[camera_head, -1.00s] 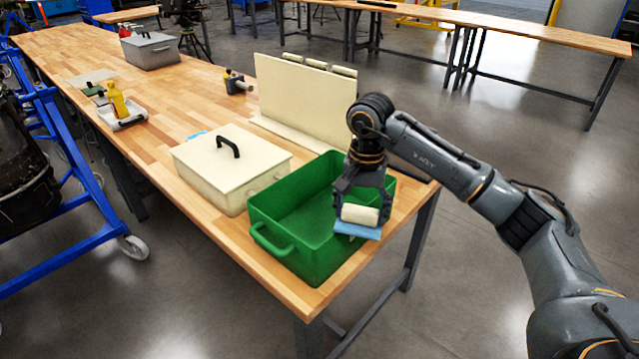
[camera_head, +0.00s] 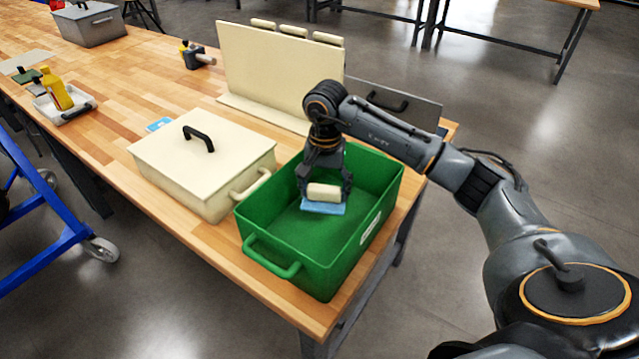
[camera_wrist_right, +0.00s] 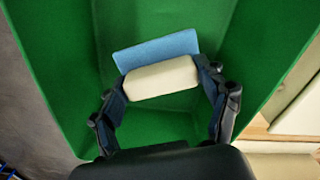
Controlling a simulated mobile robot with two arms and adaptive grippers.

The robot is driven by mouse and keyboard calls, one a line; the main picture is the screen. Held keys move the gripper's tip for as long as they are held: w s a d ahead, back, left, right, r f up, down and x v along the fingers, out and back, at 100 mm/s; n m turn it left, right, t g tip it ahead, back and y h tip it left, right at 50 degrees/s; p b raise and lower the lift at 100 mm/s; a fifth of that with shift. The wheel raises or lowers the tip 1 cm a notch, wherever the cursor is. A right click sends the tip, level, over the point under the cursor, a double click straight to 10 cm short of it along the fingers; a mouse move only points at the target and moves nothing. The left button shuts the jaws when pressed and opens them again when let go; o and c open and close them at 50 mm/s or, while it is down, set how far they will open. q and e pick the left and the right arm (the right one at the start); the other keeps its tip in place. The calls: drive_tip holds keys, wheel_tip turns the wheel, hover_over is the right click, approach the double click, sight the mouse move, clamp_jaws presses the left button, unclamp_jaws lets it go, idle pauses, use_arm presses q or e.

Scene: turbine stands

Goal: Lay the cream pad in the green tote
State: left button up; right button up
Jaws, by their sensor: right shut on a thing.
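The green tote (camera_head: 318,268) stands open at the near corner of the wooden bench, with a loop handle on its near end. My right gripper (camera_head: 324,183) is over the tote's opening, pointing down, and is shut on the cream pad (camera_head: 323,192). The pad has a rounded cream top and a flat light-blue underside. In the right wrist view, the cream pad (camera_wrist_right: 160,78) sits between the two fingers, with green tote walls around it. I cannot tell whether its underside touches the tote floor. My left gripper is not in view.
A cream lidded box (camera_head: 205,165) with a black handle stands close left of the tote. A cream upright panel (camera_head: 280,72) stands behind. A grey panel (camera_head: 395,103) with a black handle is behind my arm. A white tray (camera_head: 65,105) holds a yellow bottle (camera_head: 57,90).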

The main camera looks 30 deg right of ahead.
drive_tip(key=shift+s+f+b, duration=0.25)
drive_tip(key=shift+f+b, duration=0.1)
drive_tip(key=shift+f, duration=0.25)
wheel_tip(320, 180, down, 6)
drive_tip(key=b, duration=0.3)
drive_tip(key=shift+w+r+b, duration=0.1)
drive_tip(key=shift+r+b, duration=0.05)
drive_tip(key=shift+b, duration=0.15)
drive_tip(key=shift+f+b, duration=0.4)
drive_tip(key=shift+f, duration=0.05)
drive_tip(key=shift+f+b, duration=0.3)
drive_tip(key=o, duration=1.2)
drive_tip(key=shift+c, duration=0.2)
